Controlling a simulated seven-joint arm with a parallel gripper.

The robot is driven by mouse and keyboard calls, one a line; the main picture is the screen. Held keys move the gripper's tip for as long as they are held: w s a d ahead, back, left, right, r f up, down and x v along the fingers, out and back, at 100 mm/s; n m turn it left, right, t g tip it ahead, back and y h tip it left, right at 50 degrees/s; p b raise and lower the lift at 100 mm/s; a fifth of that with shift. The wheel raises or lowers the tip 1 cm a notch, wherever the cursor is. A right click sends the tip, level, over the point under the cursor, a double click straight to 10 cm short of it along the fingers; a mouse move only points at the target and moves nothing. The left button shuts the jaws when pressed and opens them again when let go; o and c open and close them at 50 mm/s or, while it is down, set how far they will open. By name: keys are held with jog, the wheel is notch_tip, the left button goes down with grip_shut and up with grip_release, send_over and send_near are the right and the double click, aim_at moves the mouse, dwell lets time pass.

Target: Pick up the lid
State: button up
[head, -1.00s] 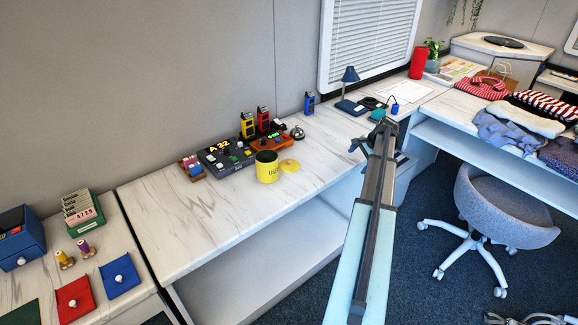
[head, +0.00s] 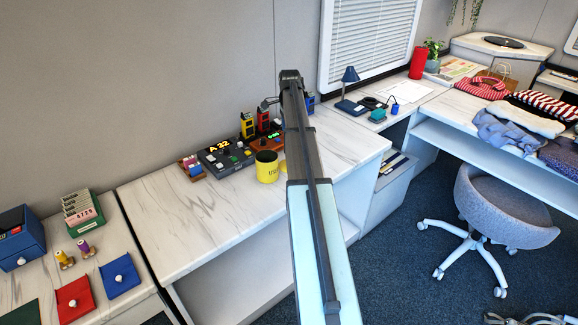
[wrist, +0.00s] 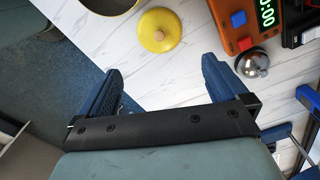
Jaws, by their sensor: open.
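The yellow round lid (wrist: 160,30) with a small knob lies flat on the white marbled counter in the wrist view. In the head view only a sliver of it (head: 283,167) shows, the rest hidden behind my arm. The yellow mug (head: 266,167) stands upright beside it, and its rim (wrist: 108,5) shows at the top of the wrist view. My gripper (wrist: 160,75) is open and empty. Its blue fingers point toward the lid, with the lid ahead of the gap and not between them. In the head view the fingertips are hidden by the arm.
A silver bell (wrist: 252,64) and an orange device (wrist: 245,22) with a green display stand right of the lid. A dark control box (head: 226,153) and several radios stand behind the mug. The counter's left part (head: 185,215) is clear.

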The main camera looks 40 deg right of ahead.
notch_tip(320, 180, down, 13)
jog(key=shift+a+f, duration=0.15)
jog(key=shift+f, duration=0.05)
dwell(0.6)
jog(key=shift+c, duration=0.5)
jog(key=c, duration=1)
